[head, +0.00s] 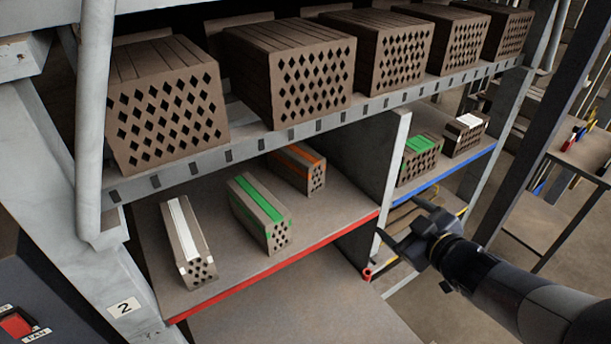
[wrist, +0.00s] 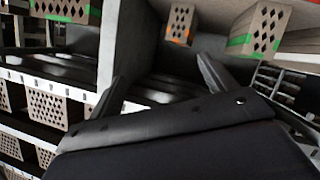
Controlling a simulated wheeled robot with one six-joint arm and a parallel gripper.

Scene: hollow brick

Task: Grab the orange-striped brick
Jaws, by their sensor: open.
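The orange-striped brick (head: 312,176) lies at the back of the lower left compartment, its holed end facing out. In the wrist view, which looks upside down, the brick (wrist: 181,24) is at the top, beyond my gripper (wrist: 160,72). My gripper is open and empty, with its two dark fingers apart. In the head view my gripper (head: 399,222) is outside the shelf, right of the red-edged board and near the divider. It is well apart from the brick. The brick's far end is in shadow under the upper shelf.
A green-striped brick (head: 262,212) and a white-striped brick (head: 187,243) lie left of the orange one. The upright divider (head: 391,180) stands between it and the blue-edged compartment, which holds a green-striped brick (head: 419,160) and a white-marked brick (head: 464,134). Large brick stacks (head: 167,110) fill the shelf above.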

